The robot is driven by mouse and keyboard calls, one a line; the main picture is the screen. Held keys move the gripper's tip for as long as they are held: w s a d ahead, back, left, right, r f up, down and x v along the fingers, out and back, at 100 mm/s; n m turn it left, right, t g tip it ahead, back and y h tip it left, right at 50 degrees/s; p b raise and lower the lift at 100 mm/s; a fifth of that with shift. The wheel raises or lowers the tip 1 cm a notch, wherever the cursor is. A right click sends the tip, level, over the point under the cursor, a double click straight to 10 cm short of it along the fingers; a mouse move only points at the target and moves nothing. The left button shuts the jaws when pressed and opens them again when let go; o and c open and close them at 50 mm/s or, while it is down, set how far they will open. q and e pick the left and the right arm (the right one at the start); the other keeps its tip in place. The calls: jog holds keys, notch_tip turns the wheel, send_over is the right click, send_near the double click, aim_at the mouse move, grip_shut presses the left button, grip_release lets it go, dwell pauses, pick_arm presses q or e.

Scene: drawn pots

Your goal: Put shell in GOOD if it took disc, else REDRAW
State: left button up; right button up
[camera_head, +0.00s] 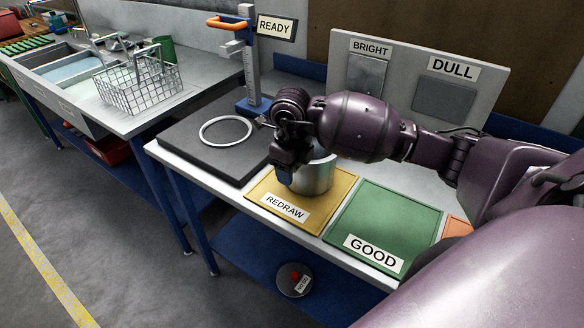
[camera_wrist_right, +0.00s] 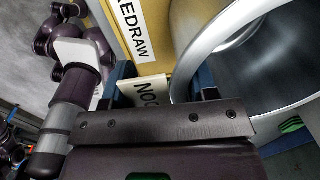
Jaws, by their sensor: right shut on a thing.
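The shell (camera_head: 318,176) is a shiny open metal cylinder. It stands upright over the yellow REDRAW tray (camera_head: 336,191); I cannot tell whether it touches the tray. My right gripper (camera_head: 287,178) is shut on the shell's left wall. In the right wrist view the shell's open rim and wall (camera_wrist_right: 250,70) fill the right side, with the blue fingers beside it. The green GOOD tray (camera_head: 395,205) is empty, to the right of REDRAW. A round grey disc (camera_head: 288,282) with a red spot and small label lies on the blue lower shelf. My left gripper does not show clearly.
A dark plate with a pale ring (camera_head: 226,131) lies left of REDRAW, below a blue post with a READY sign (camera_head: 276,27). A panel with BRIGHT and DULL plates (camera_head: 444,98) stands behind. A wire basket (camera_head: 138,86) and sinks are at left. An orange tray edge (camera_head: 456,229) shows right.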

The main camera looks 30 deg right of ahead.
jog(key=shift+f, duration=0.1)
jog(key=o, duration=1.1)
